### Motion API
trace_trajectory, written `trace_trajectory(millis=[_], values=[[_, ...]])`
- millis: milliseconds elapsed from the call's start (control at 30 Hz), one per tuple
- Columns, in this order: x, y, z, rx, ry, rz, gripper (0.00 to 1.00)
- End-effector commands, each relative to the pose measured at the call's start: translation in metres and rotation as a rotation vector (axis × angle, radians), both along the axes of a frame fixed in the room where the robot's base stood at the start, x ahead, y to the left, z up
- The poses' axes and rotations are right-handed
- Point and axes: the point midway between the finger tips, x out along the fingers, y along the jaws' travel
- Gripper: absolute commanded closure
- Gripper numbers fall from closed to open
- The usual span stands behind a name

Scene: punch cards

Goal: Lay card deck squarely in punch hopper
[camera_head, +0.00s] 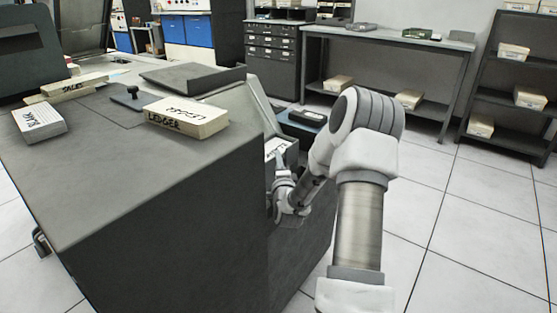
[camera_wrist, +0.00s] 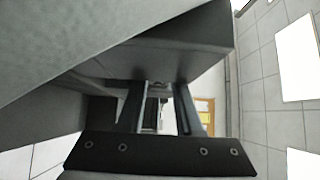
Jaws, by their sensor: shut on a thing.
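A white card surface with black lettering (camera_head: 279,148) shows in the recess on the right side of the grey machine (camera_head: 180,195), partly hidden by the recess edge and my arm. I take it for a card deck in the hopper, but cannot tell if it lies square. My gripper (camera_head: 277,205) is low against the machine's right side, below that card. In the wrist view my gripper's fingers (camera_wrist: 160,95) reach up to the underside of a dark grey block (camera_wrist: 165,55). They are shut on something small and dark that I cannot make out.
A dark blue-topped box (camera_head: 302,119) is beyond my arm. The tiled floor (camera_head: 460,230) at right is clear.

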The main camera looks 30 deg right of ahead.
Motion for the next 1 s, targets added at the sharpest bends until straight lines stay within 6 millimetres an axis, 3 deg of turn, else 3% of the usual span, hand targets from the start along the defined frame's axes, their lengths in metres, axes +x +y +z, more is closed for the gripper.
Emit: trace_trajectory(millis=[200, 233, 400, 733, 967, 1000], values=[[0.001, 0.001, 0.001, -0.001, -0.003, 0.003, 1.0], [0.001, 0.001, 0.001, -0.001, -0.003, 0.003, 0.62], [0.001, 0.001, 0.001, 0.0, -0.002, 0.003, 0.31], [0.001, 0.001, 0.005, 0.001, 0.0, 0.003, 0.31], [0.001, 0.001, 0.049, -0.004, -0.005, 0.003, 0.31], [-0.007, -0.005, 0.052, -0.004, -0.003, -0.002, 0.31]])
